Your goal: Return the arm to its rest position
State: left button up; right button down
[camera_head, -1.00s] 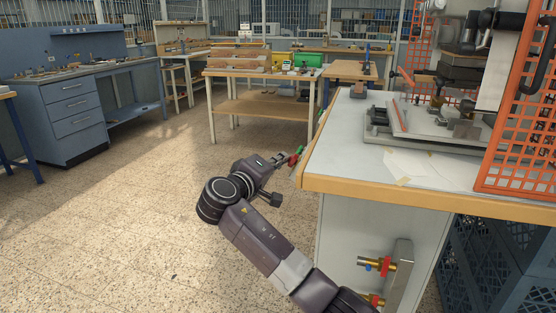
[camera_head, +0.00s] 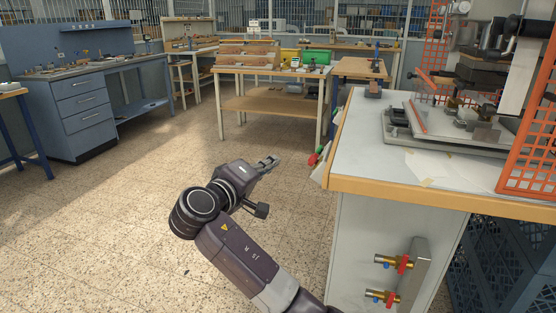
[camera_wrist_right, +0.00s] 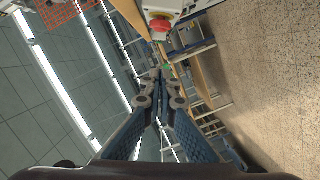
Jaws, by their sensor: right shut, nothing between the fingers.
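My right gripper (camera_head: 268,162) is in the head view, left of the white workbench (camera_head: 375,169), over open floor and apart from the bench. Its fingers are shut with nothing between them. In the right wrist view the two blue-grey fingers (camera_wrist_right: 159,92) come together at the tips. The right arm reaches up from the bottom of the head view. My left gripper is not in view.
Red and green buttons (camera_head: 316,156) sit on the bench's left side; a red button (camera_wrist_right: 160,24) shows in the wrist view. Brass valves (camera_head: 392,263) stick out of the bench front. A stamping machine (camera_head: 470,125) and orange guard (camera_head: 527,160) stand right. The floor left is clear.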

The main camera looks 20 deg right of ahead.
jog(key=shift+s, duration=0.1)
